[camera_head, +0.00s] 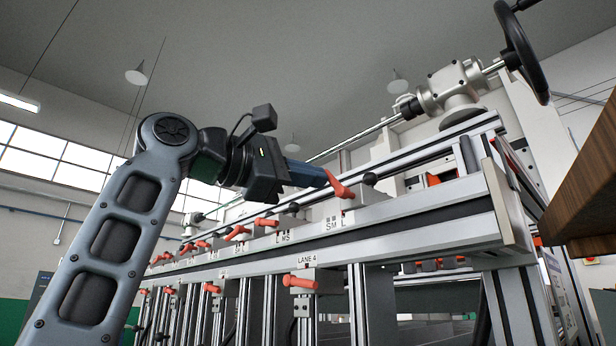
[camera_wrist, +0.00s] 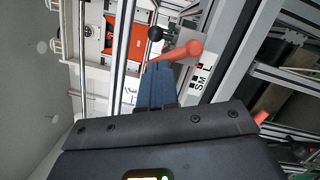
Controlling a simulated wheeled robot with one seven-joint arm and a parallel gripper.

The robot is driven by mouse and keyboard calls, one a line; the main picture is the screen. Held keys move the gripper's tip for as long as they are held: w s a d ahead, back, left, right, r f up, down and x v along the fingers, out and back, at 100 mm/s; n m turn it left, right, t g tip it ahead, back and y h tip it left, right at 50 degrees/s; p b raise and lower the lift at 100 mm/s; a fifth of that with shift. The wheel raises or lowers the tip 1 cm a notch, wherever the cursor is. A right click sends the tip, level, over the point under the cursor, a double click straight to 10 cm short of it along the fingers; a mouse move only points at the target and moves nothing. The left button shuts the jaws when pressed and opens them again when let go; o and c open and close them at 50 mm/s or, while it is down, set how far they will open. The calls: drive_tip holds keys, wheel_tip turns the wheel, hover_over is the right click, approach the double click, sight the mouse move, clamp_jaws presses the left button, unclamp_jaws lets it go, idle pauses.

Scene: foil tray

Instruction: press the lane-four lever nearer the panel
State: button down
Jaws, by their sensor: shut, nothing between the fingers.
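My gripper (camera_head: 322,178) is shut with nothing between its blue fingers, which also show in the wrist view (camera_wrist: 158,72). Its tip is right beside an orange-red lever (camera_head: 338,186) on the upper rail, above and right of the "LANE 4" label (camera_head: 307,259). In the wrist view this lever (camera_wrist: 182,52) slants across just beyond the fingertips, its thin end close to them; I cannot tell whether they touch. A plate marked "SM L" (camera_wrist: 199,78) sits beside it. Another orange-red lever (camera_head: 300,282) is under the LANE 4 label.
A black knob (camera_head: 370,178) stands just behind the upper lever. More orange-red levers (camera_head: 238,232) line the rail to the left. A handwheel (camera_head: 522,50) is at upper right, and a brown wooden edge (camera_head: 580,195) juts in at right.

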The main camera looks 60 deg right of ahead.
drive_tip(key=shift+s+r+m, duration=0.2)
drive_tip(key=shift+m, duration=0.4)
idle(0.6)
drive_tip(key=v, duration=0.8)
drive_tip(key=shift+b, duration=0.3)
drive_tip(key=shift+r, duration=0.1)
